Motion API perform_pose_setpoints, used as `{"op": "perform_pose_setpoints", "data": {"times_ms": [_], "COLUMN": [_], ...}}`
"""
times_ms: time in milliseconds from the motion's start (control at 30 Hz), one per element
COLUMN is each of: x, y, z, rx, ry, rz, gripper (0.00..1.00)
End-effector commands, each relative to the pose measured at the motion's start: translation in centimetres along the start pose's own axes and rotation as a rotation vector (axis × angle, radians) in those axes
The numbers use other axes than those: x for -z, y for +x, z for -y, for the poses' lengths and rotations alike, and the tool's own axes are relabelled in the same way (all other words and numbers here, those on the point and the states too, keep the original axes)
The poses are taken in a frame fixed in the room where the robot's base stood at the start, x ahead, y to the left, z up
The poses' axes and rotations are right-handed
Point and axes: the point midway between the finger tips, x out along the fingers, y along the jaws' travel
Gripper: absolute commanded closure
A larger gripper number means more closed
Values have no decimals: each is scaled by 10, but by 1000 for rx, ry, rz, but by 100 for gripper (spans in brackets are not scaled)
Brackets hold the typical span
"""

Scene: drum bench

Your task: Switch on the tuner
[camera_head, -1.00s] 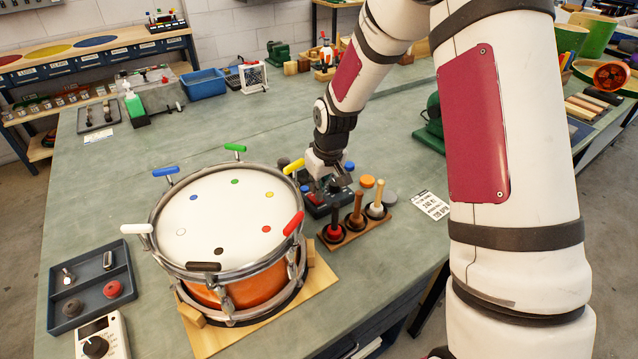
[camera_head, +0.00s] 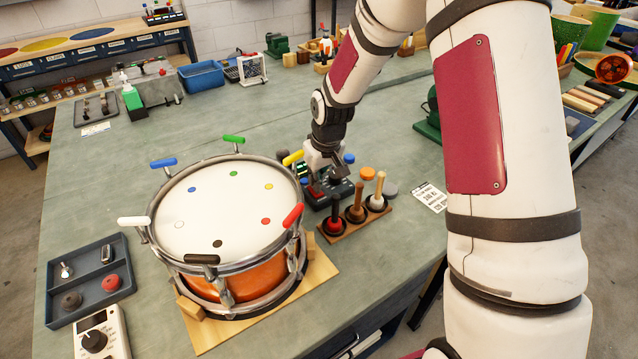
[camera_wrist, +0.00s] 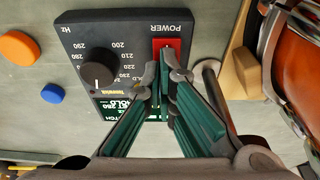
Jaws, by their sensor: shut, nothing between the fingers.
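The tuner is a dark box with a black dial, printed numbers and a red switch marked POWER. Its panel (camera_wrist: 85,40) fills the upper middle of the wrist view; in the head view the tuner (camera_head: 345,189) sits right of the drum. The red power switch (camera_wrist: 172,43) is at the panel's upper right. My gripper (camera_wrist: 163,64) is shut and empty, its green-sided fingers over the tuner with their tips at the switch's lower edge. I cannot tell whether they touch it. The fingers hide part of the lower panel. In the head view my gripper (camera_head: 337,176) is above the tuner.
The drum (camera_head: 225,212) on its wooden board stands close left of the tuner. A wooden rack (camera_head: 357,216) with several upright handled tools is just in front. Orange (camera_head: 367,173) and blue (camera_head: 348,158) caps lie behind. A grey tray (camera_head: 90,280) is far left.

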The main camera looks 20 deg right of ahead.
Motion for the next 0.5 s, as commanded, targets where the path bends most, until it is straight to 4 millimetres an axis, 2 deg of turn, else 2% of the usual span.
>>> {"op": "perform_pose_setpoints", "data": {"times_ms": [367, 500], "x": [2, 3], "y": [-1, -11], "z": [0, 2], "rx": [0, -1], "ry": [0, -1], "rz": [0, -2], "gripper": [100, 100]}}
